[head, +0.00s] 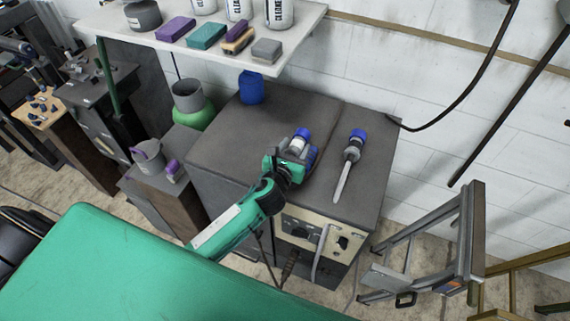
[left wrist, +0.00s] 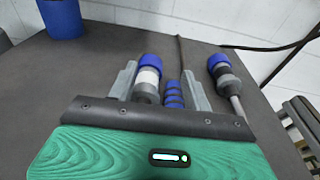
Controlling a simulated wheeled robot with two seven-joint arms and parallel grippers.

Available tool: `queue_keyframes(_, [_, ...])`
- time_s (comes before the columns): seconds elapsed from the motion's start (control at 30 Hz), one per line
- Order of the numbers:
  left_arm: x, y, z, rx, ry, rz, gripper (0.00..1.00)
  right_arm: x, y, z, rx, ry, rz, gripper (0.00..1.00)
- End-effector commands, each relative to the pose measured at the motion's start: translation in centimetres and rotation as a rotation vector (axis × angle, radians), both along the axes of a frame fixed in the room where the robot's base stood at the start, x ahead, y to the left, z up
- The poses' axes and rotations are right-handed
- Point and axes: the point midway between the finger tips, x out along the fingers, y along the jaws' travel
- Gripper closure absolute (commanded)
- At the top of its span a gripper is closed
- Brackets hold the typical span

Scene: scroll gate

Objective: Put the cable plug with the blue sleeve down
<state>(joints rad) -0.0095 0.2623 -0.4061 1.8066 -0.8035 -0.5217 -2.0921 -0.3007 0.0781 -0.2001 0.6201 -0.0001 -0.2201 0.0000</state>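A plug with a blue end and a white band (head: 302,135) is at my left gripper (head: 297,152), over the dark cabinet top. In the left wrist view this plug (left wrist: 147,78) lies between the two grey fingers, close to the left one. A blue ribbed piece (left wrist: 173,95) shows beside it, before the right finger. The fingers stand wider apart than the plug, so my left gripper (left wrist: 159,88) looks open around it. The plug's lower part is hidden behind the gripper; whether it rests on the cabinet is unclear. My right gripper is out of view.
A second plug, dark with a blue end (head: 354,150), lies to the right on the cabinet top (head: 240,135). A blue container (head: 251,88) stands at the back left. A shelf (head: 120,22) with bottles and blocks hangs above. The cabinet top is clear left of my gripper.

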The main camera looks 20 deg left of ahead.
Motion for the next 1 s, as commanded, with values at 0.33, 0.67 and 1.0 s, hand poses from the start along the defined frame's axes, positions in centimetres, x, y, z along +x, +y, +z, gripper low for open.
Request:
queue_keyframes(0.33, [-7.6,0.0,0.5,0.002,0.004,-0.002,0.5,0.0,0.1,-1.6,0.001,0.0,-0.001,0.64])
queue_keyframes(0.67, [-11.2,0.0,1.3,0.001,0.003,0.0,0.5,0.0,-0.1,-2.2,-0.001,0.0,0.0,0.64])
queue_keyframes(1.0, [-11.6,0.2,1.3,-0.027,0.012,0.013,0.5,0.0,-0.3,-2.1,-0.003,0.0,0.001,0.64])
